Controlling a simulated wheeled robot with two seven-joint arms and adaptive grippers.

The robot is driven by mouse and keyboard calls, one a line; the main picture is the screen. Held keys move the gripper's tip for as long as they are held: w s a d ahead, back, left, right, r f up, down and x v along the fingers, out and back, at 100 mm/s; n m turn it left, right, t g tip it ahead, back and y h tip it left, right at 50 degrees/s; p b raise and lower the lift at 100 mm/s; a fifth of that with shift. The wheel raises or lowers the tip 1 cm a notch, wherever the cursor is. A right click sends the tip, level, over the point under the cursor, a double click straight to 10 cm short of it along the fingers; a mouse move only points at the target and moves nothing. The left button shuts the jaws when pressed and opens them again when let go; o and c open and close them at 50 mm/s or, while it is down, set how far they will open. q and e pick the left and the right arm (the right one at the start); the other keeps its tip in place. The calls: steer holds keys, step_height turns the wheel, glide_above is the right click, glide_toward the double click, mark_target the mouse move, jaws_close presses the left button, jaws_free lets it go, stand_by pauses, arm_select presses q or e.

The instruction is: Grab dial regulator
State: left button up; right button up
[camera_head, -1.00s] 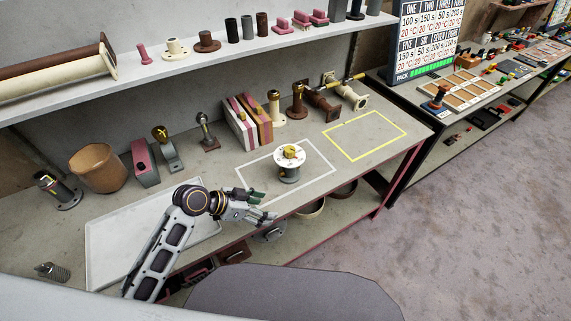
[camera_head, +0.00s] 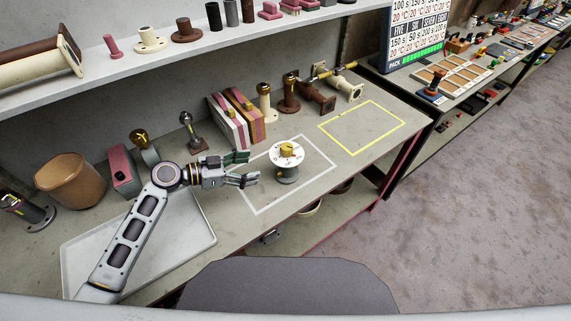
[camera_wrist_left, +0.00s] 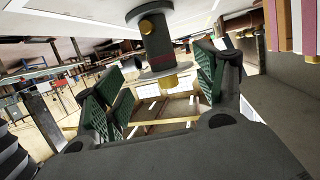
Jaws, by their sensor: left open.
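The dial regulator (camera_head: 287,170) looks to be the grey round body with a white flange and a yellow dial on top. It stands upright inside the white outlined square on the bench. My left gripper (camera_head: 244,169) is open and empty just left of it, apart from it, with its fingers pointing toward it. In the left wrist view the picture looks upside down. There the grey body (camera_wrist_left: 157,42) with its yellow parts shows beyond and between the green-padded fingers (camera_wrist_left: 165,88). My right gripper is not in view.
A white tray (camera_head: 198,240) lies under my left arm. Striped blocks (camera_head: 228,126), flanged brown and cream pipes (camera_head: 318,97) and a brown pot (camera_head: 70,180) line the back. A yellow outlined square (camera_head: 361,127) at right is empty. A shelf hangs above.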

mark_target(287, 164)
arm_select(q)
steer(key=p+x, duration=0.1)
steer(key=x, duration=0.5)
steer(key=shift+w+d+f, duration=0.1)
steer(key=shift+w+d, duration=0.1)
steer(key=shift+d, duration=0.15)
steer(key=shift+w+d+f+p, duration=0.25)
steer(key=shift+d+p, duration=0.1)
steer(key=shift+d, duration=0.3)
steer(key=shift+d+f, duration=0.1)
steer(key=shift+d, duration=0.05)
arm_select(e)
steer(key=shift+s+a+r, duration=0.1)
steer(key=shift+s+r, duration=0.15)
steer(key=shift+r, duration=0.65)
arm_select(q)
steer(key=shift+w, duration=0.1)
steer(key=shift+p+x, duration=0.55)
steer(key=shift+x, duration=0.6)
steer(key=shift+f+p+x, duration=0.25)
steer(key=shift+p+x, duration=0.1)
steer(key=shift+x, duration=1.05)
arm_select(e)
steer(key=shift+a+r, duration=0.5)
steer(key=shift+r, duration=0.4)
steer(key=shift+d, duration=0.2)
